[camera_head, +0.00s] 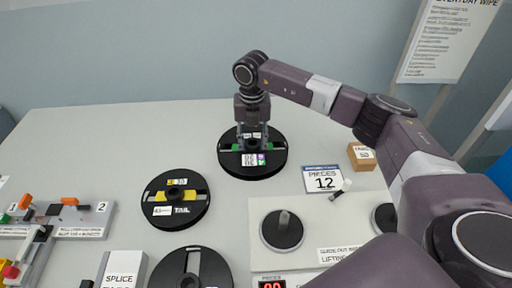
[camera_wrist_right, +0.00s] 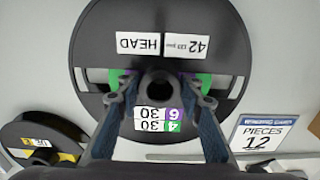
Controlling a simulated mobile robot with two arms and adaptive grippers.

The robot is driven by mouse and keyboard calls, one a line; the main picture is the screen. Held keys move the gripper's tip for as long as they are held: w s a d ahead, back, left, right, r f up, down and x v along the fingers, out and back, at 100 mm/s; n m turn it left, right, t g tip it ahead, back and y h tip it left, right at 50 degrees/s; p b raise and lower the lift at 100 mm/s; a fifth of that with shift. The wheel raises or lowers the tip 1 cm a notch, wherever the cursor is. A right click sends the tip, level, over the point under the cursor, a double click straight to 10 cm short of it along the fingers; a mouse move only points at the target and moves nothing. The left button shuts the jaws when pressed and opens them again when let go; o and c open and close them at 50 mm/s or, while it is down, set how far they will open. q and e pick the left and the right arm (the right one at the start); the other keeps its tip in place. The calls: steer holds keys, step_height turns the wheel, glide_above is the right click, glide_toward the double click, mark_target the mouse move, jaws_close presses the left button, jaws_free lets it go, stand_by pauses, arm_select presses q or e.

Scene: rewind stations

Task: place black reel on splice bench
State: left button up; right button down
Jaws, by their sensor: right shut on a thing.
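A black reel (camera_head: 252,166) with green parts sits under my right gripper (camera_head: 252,136) near the back middle of the table; it also shows in the right wrist view (camera_wrist_right: 160,30), with a HEAD label. My right gripper is shut on this reel's hub (camera_wrist_right: 160,84), one finger on each side. I cannot tell whether the reel touches the table. The fixture with orange parts (camera_head: 75,222) at the lower left, beside a SPLICE sign (camera_head: 121,270), appears to be the splice bench; the picture edge cuts off part of it. My left gripper is not in view.
A black reel with yellow parts (camera_head: 176,218), labelled TAIL, lies left of centre. Another black reel (camera_head: 190,262) is cut off at the bottom. A pale board (camera_head: 330,213) with a post stands front right. A PIECES sign (camera_head: 323,180) and small box (camera_head: 361,156) lie beyond it. The back left table is clear.

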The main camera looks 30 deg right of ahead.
steer(key=shift+d, duration=0.1)
steer(key=shift+r, duration=0.15)
steer(key=shift+a, duration=0.25)
steer(key=c, duration=1.4)
jaws_free()
steer(key=shift+d+f, duration=0.1)
steer(key=shift+f, duration=0.1)
steer(key=shift+o, duration=0.2)
steer(key=shift+r, duration=0.15)
step_height(320, 180, up, 12)
steer(key=p, duration=0.8)
